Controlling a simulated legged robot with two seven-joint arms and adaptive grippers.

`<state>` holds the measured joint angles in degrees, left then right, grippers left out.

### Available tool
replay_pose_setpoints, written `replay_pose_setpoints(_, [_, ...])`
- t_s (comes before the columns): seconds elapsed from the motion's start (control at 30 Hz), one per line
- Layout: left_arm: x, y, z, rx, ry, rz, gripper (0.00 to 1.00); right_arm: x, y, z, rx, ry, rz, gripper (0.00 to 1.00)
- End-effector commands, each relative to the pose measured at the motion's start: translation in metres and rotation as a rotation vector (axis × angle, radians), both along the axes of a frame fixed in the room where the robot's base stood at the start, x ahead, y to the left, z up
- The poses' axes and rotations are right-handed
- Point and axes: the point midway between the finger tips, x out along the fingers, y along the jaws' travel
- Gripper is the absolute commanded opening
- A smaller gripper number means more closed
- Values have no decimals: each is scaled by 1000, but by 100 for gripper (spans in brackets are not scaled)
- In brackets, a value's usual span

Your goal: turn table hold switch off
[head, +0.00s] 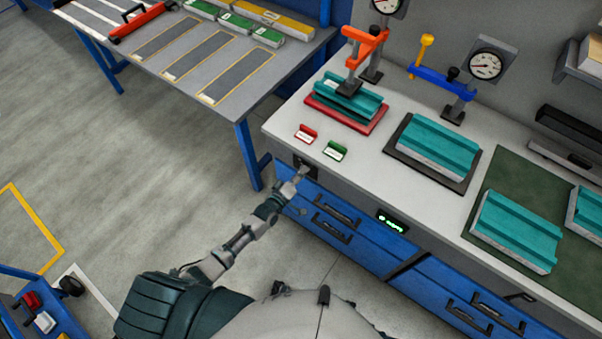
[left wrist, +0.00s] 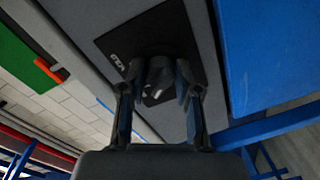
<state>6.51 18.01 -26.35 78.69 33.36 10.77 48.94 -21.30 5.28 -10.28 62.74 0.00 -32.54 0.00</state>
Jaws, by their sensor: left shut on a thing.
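The hold switch (left wrist: 158,78) is a dark knob on a black plate (left wrist: 115,45) with small white lettering in the left wrist view. In the head view the black plate (head: 297,161) sits on the front face of the workbench, below the tabletop edge, partly hidden by my gripper. My left gripper (head: 303,172) reaches it from the lower left. In the left wrist view the fingers (left wrist: 160,100) stand on both sides of the knob and are shut on it. The lettering is too small to read surely. My right gripper is not in view.
The workbench top (head: 290,115) carries a red sign (head: 306,133), a green sign (head: 335,151), and teal panels (head: 434,144) at clamps with gauges. Blue drawers (head: 335,217) and a lit green display (head: 392,221) are below. Another table (head: 185,85) stands at upper left. Floor at left is open.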

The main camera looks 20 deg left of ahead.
Motion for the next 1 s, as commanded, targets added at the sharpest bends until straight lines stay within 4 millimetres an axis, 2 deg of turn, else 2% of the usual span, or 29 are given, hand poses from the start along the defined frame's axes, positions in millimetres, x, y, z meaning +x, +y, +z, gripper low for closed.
replay_pose_setpoints(0.03, [-3,0,-7,3,15,-1,0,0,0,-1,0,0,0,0])
replay_pose_setpoints(0.07, [-3,0,-7,4,15,-1,37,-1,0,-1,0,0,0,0])
replay_pose_setpoints(0.13, [-3,0,-6,3,13,-1,55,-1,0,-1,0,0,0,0])
replay_pose_setpoints(0.17, [-2,0,-6,3,12,0,57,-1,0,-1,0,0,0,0])
replay_pose_setpoints(0.43, [-2,0,-2,1,4,0,57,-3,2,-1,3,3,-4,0])
replay_pose_setpoints(0.57, [-10,3,-2,2,5,0,57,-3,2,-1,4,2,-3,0])
replay_pose_setpoints(1.0, [-94,32,2,3,9,-1,57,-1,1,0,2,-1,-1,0])
